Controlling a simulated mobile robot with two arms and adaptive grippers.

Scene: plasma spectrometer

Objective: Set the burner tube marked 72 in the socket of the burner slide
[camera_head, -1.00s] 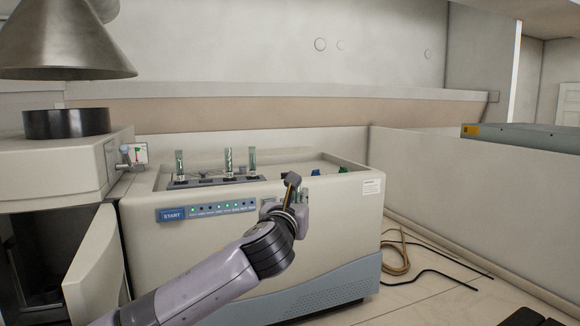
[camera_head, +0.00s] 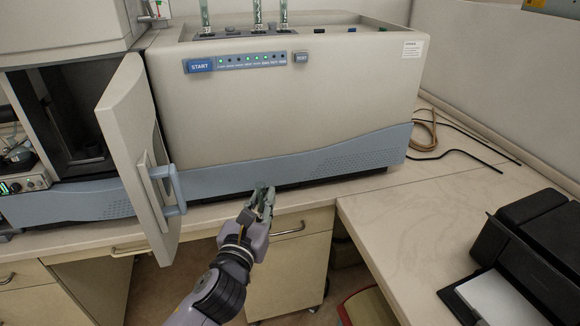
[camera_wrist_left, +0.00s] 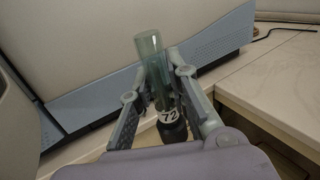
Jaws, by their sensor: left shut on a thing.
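My left gripper (camera_head: 263,198) is in front of the instrument's lower front, over the bench edge. It is shut on the burner tube marked 72 (camera_wrist_left: 153,60), a greenish glass tube with a dark base and a white label. In the left wrist view the tube stands between the two fingers (camera_wrist_left: 155,105), its glass end pointing away. In the head view the fingers mostly hide the tube. The open compartment (camera_head: 75,120) at the left has a dark interior. I cannot make out the burner slide or its socket. My right gripper is not in view.
The compartment door (camera_head: 135,150) stands open with a blue-grey handle (camera_head: 168,190), left of my gripper. Several glass tubes (camera_head: 284,14) stand on the instrument top (camera_head: 340,20). Cables (camera_head: 430,135) lie on the bench at the right. A black device (camera_head: 530,240) stands at far right.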

